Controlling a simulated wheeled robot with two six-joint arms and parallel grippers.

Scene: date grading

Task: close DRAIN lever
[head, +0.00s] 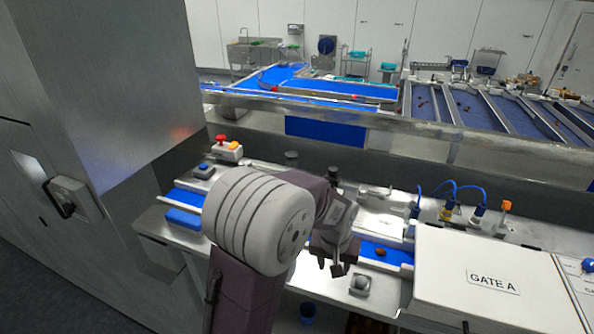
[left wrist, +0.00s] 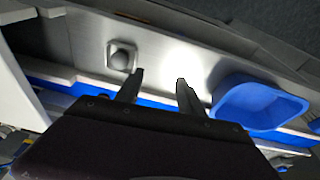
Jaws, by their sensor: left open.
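No DRAIN label is readable in either view, so I cannot tell which part is the DRAIN lever. A grey rounded knob on a square base (head: 361,284) sits on the metal ledge in front of the blue belt. A similar knob (left wrist: 122,57) shows in the left wrist view, just beyond one fingertip and apart from it. My left gripper (head: 331,267) is above the belt line, left of the knob, pointing down. In the left wrist view its two fingers (left wrist: 160,82) are apart with nothing between them. My right gripper is not in view.
A red and orange button box (head: 228,150) is behind my arm. Blue-plugged connectors (head: 478,213) and an orange-topped fitting (head: 505,207) line the back. A blue tray (left wrist: 260,108) lies right of my fingers.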

